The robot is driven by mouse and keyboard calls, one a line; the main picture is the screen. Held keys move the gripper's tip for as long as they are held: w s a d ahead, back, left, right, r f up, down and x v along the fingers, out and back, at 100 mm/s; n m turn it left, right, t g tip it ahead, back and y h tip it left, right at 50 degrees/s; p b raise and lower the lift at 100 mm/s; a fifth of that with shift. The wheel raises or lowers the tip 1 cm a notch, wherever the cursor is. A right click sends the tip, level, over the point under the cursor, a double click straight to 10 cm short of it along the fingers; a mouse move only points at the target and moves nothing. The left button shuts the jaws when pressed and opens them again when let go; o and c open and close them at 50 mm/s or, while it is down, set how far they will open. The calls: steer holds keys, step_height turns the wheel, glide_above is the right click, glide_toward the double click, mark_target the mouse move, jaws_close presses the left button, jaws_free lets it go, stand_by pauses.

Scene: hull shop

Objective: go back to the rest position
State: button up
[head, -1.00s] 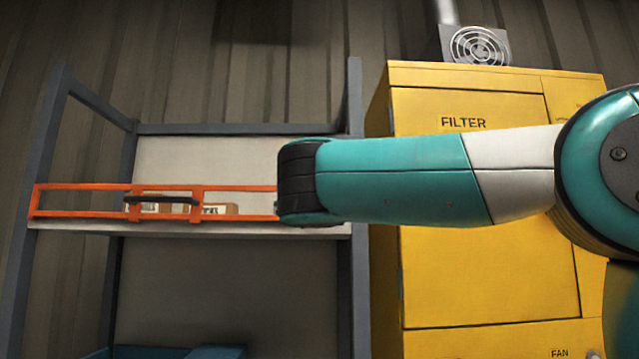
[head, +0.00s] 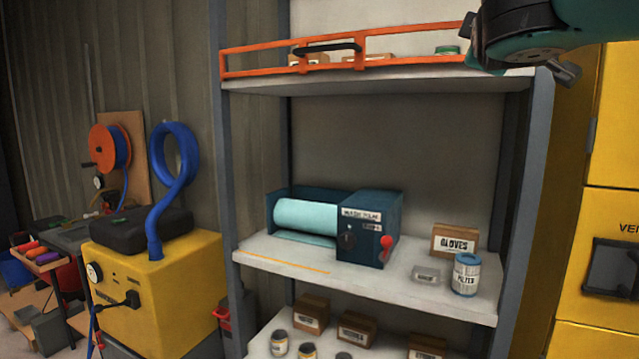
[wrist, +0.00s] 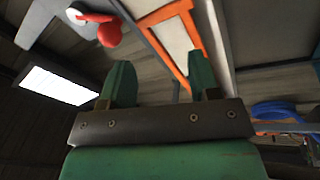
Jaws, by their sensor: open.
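My gripper shows in the wrist view (wrist: 160,88) with its two green fingers spread apart and nothing between them. The orange rail frame (wrist: 165,15) of a shelf lies beyond the fingers there. In the head view my arm is at the top right, in front of the right end of the top shelf's orange rail (head: 240,62). The gripper's fingertips cannot be made out in the head view.
The grey shelf rack holds a blue roll dispenser (head: 370,255), a gloves box (head: 455,241) and a filter can (head: 466,275) on its middle shelf. A yellow cabinet (head: 612,130) stands right. A yellow machine (head: 165,290) with a blue hose (head: 157,190) stands left.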

steer(key=s+a+f+g+y, duration=0.2)
steer(key=a+f+g+y, duration=0.1)
steer(key=f, duration=0.5)
steer(key=s+a+f+g+y, duration=0.1)
steer(key=a+f+g+y, duration=0.2)
steer(key=f, duration=0.5)
steer(key=s+a+f+g+y, duration=0.2)
steer(key=a+f+y, duration=0.15)
steer(key=f, duration=0.45)
steer(key=s+a+f+g+y, duration=0.2)
steer(key=s+f+g, duration=0.3)
steer(key=s, duration=0.6)
steer(key=s+a+f+m+g+y, duration=0.1)
steer(key=s+a+f+g+y, duration=0.1)
steer(key=s+f+g, duration=0.3)
steer(key=s+a+f, duration=0.1)
steer(key=s+f, duration=0.3)
steer(key=s, duration=0.2)
steer(key=shift+s+f+m, duration=0.25)
steer(key=shift+s+m, duration=0.05)
steer(key=shift+s, duration=0.1)
steer(key=shift+a, duration=0.1)
